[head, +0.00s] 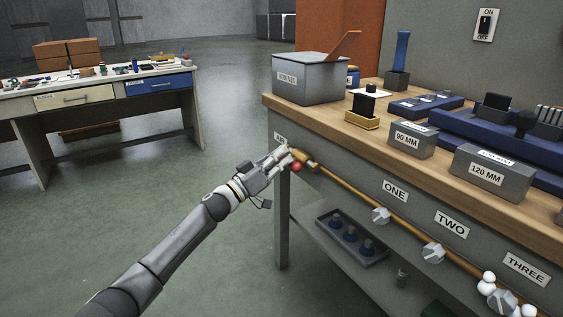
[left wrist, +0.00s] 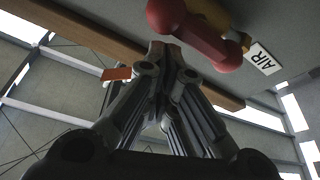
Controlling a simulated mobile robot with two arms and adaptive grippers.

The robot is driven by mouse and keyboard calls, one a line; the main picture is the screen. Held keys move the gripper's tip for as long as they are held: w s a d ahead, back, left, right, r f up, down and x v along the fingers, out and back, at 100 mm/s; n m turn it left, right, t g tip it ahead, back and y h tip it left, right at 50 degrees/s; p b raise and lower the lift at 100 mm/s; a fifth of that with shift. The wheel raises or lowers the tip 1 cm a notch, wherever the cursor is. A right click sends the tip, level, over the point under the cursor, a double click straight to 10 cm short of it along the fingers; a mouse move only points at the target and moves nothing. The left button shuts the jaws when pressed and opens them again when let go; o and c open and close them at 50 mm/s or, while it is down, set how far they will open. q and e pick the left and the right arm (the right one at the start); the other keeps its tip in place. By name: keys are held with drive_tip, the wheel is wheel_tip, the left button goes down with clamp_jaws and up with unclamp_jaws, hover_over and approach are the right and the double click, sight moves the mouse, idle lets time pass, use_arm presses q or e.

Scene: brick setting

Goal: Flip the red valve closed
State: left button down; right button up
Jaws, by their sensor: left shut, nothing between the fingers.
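The red valve handle (head: 297,165) sits at the left end of the brass pipe (head: 350,190) along the bench front. In the head view only a small red rounded part shows; my gripper hides some of it. In the left wrist view the red handle (left wrist: 200,42) is a bar with rounded ends, beside a brass fitting (left wrist: 212,12) and an AIR label (left wrist: 263,59). My left gripper (head: 284,154) is shut and empty right at the valve. Its fingertips (left wrist: 165,50) are close beside the handle; I cannot tell whether they touch. My right gripper is not in view.
The wooden benchtop (head: 285,106) overhangs the pipe and holds a grey metal box (head: 308,83) and labelled blocks. Grey knobs (head: 381,215) line the bench front. A lower shelf holds a dark tray (head: 352,262). Open floor (head: 225,100) lies left, before another workbench (head: 100,75).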

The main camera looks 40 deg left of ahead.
use_arm(q)
drive_tip(key=shift+f, duration=0.15)
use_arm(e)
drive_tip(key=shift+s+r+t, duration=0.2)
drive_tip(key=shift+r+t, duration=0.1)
